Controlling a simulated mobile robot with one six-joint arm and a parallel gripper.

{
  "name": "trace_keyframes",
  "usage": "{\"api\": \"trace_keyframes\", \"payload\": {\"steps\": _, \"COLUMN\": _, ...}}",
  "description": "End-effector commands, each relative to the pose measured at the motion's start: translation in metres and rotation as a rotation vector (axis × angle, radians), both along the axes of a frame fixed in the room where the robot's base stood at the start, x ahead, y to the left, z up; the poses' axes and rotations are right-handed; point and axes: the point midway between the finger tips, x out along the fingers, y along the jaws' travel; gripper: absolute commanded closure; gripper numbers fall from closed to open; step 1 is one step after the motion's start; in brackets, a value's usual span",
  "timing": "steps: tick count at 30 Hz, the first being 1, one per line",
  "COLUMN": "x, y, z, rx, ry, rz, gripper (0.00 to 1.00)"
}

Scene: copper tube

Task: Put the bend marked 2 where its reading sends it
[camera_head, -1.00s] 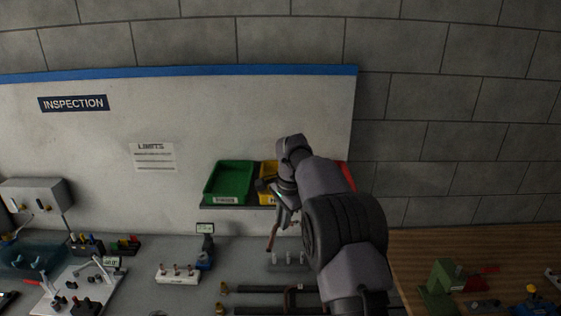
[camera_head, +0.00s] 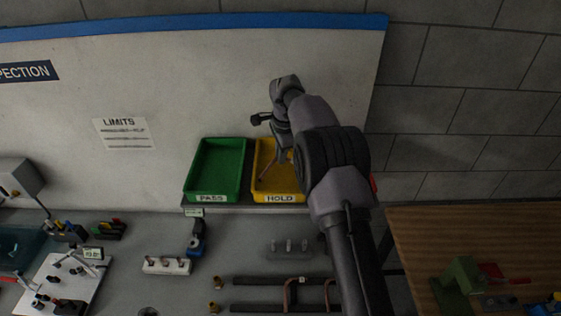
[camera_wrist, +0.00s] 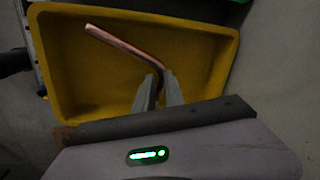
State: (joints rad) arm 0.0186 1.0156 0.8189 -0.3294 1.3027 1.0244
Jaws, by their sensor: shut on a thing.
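A copper bend (camera_wrist: 122,43) is held in my gripper (camera_wrist: 161,86), which is shut on its near end. Its long free leg points up and left in the wrist view. In the head view the bend (camera_head: 266,168) shows thin below my gripper (camera_head: 279,152), in front of the yellow HOLD bin (camera_head: 257,153). In the wrist view the yellow bin (camera_wrist: 55,75) lies behind and around the bend. I cannot tell whether the bend touches its floor. No mark on the bend is legible. The green PASS bin (camera_head: 189,180) stands left of the yellow one and looks empty.
A red edge (camera_head: 373,183) shows right of the yellow bin, mostly hidden by my arm. A LIMITS sheet (camera_head: 125,133) hangs on the wall panel. Below the bins are a blue tool (camera_head: 196,239), a white peg block (camera_head: 167,266) and dark bars (camera_head: 272,281).

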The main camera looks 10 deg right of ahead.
Motion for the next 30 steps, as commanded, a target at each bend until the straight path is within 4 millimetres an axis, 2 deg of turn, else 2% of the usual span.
{"api": "trace_keyframes", "payload": {"steps": 1, "x": -0.001, "y": 0.000, "z": -0.010, "rx": -0.001, "ry": 0.004, "rz": 0.000, "gripper": 1.00}}
{"api": "trace_keyframes", "payload": {"steps": 4, "x": -0.001, "y": 0.000, "z": -0.025, "rx": 0.001, "ry": 0.002, "rz": -0.001, "gripper": 1.00}}
{"api": "trace_keyframes", "payload": {"steps": 15, "x": 0.000, "y": 0.000, "z": -0.033, "rx": 0.000, "ry": 0.001, "rz": 0.000, "gripper": 1.00}}
{"api": "trace_keyframes", "payload": {"steps": 16, "x": 0.000, "y": 0.000, "z": -0.032, "rx": 0.000, "ry": 0.001, "rz": 0.000, "gripper": 0.82}}
{"api": "trace_keyframes", "payload": {"steps": 19, "x": 0.000, "y": 0.000, "z": -0.032, "rx": 0.000, "ry": 0.001, "rz": 0.000, "gripper": 0.64}}
{"api": "trace_keyframes", "payload": {"steps": 30, "x": -0.001, "y": 0.000, "z": -0.030, "rx": 0.000, "ry": 0.004, "rz": 0.000, "gripper": 0.64}}
